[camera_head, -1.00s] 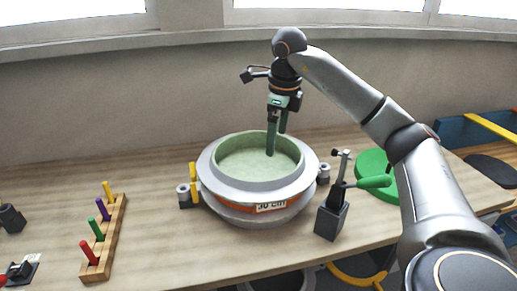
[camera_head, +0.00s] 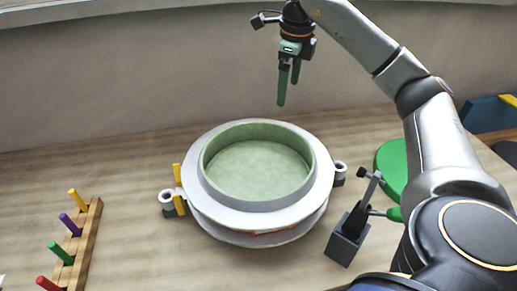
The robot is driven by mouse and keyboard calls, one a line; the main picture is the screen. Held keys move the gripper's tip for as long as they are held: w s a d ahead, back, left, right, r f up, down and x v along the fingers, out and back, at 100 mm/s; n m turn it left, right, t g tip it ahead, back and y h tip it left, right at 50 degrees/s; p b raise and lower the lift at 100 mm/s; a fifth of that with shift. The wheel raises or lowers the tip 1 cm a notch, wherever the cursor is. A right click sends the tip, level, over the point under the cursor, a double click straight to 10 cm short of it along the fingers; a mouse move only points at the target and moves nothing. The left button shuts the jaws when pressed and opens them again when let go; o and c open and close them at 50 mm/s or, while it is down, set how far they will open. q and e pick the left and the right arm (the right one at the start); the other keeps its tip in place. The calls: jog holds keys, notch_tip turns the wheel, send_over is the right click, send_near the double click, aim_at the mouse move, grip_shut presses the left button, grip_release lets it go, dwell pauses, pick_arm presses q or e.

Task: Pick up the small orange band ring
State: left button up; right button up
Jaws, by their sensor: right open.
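A round grey mould with a wide flange (camera_head: 195,190) and a pale green inside stands on the wooden bench. Only a thin sliver of an orange band (camera_head: 275,232) shows under the flange at the mould's front; the rest is hidden by the flange. I cannot tell whether this is the small orange band ring. My right gripper (camera_head: 288,93) hangs with its green fingers pointing down, apart from the mould and above its far rim in the picture. It is open, with nothing between the fingers. My left gripper is not in view.
A wooden rack (camera_head: 84,245) with several coloured pegs stands at the left. A dark clamp (camera_head: 349,238) stands at the mould's front right. A green disc (camera_head: 391,165) lies behind it, partly hidden by my right arm. The bench between rack and mould is clear.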

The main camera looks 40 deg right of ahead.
jog(key=f, duration=0.4)
jog(key=w+f+b, duration=0.1)
jog(key=f, duration=0.2)
jog(key=shift+d, duration=0.25)
jog(key=shift+w+f, duration=0.2)
jog(key=shift+f, duration=0.7)
jog(key=shift+w+f, duration=0.25)
jog(key=shift+f, duration=0.6)
jog(key=shift+w+f, duration=0.2)
jog(key=shift+f, duration=0.7)
jog(key=shift+c, duration=0.2)
grip_shut()
jog(key=shift+r, duration=0.15)
